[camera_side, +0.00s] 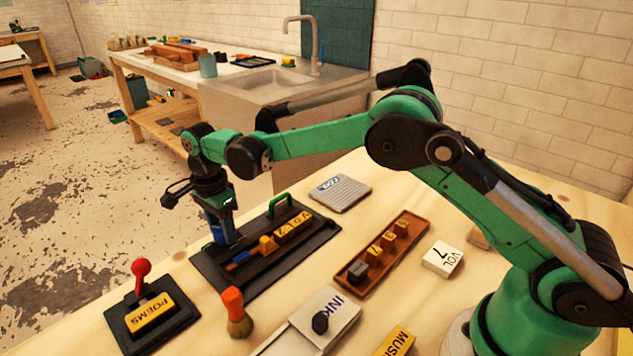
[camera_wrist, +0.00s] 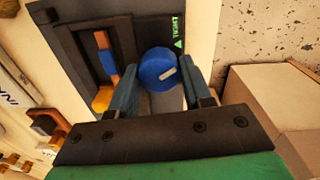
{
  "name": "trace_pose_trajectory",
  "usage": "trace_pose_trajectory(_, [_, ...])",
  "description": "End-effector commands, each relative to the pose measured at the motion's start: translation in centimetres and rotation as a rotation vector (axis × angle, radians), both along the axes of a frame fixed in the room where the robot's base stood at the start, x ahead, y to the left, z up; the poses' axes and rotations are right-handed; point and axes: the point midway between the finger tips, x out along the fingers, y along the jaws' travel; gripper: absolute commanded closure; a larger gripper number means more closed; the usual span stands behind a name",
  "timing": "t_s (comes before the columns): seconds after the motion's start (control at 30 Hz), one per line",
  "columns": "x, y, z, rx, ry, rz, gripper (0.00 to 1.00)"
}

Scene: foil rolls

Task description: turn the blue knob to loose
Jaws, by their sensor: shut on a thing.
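The blue knob (camera_wrist: 158,66) is round, with a short pale mark right of its middle. It sits at one end of a dark frame (camera_wrist: 90,15). A green triangle and the word TIGHT (camera_wrist: 177,42) are printed beside it. My gripper (camera_wrist: 161,80) has one finger on each side of the knob and is shut on it. In the side view my gripper (camera_side: 225,236) points down at the left end of the dark frame (camera_side: 265,279), and the knob is hidden there by the fingers. No LOOSE label is readable.
The frame holds yellow VOL 2 blocks (camera_side: 292,225) and a green handle (camera_side: 280,204).

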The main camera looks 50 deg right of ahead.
Motion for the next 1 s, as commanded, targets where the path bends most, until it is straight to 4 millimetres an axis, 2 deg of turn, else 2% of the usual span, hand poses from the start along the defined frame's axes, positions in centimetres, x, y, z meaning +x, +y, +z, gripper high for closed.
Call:
trace_pose_trajectory(0.27, [0.02,0.01,0.04,0.000,0.001,0.163,1.00])
trace_pose_trajectory(1.0, [0.09,0.10,0.06,0.000,0.001,0.859,1.00])
